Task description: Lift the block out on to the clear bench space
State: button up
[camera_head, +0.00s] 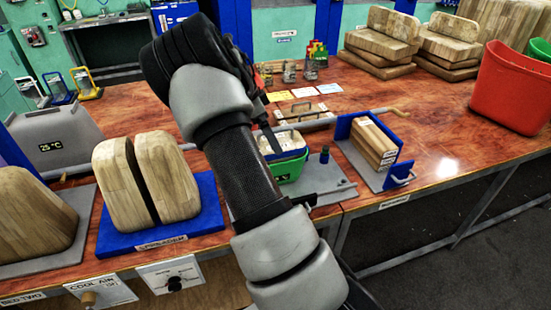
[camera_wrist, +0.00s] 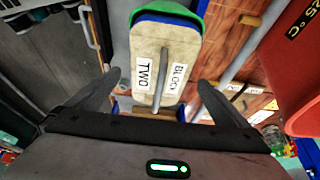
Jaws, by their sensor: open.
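The block (camera_wrist: 160,62) is pale wood with a metal bar handle and labels reading "TWO" and "BLOCK". In the wrist view it is in the upper middle, with a blue and green rim at its far end. In the head view a pale top (camera_head: 290,142) shows in a green tub (camera_head: 293,168), partly hidden behind my arm. I cannot tell how deep the block sits. My gripper (camera_wrist: 160,82) is open, its fingers apart on either side of the block's handle in the picture. No contact shows. In the head view one dark finger (camera_head: 271,138) points down near the tub.
A metal rod with a wooden handle (camera_head: 396,112) passes by the tub. A blue stand (camera_head: 349,158) holds wooden boards at its right. A split wooden form (camera_head: 147,183) stands left; a red bin (camera_head: 513,88) stands right. The bench between stand and bin is clear.

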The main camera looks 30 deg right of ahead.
jog(key=x, duration=0.3)
jog(key=shift+d+f, duration=0.15)
jog(key=shift+c, duration=0.3)
jog(key=c, duration=2)
jog(key=shift+c, duration=0.3)
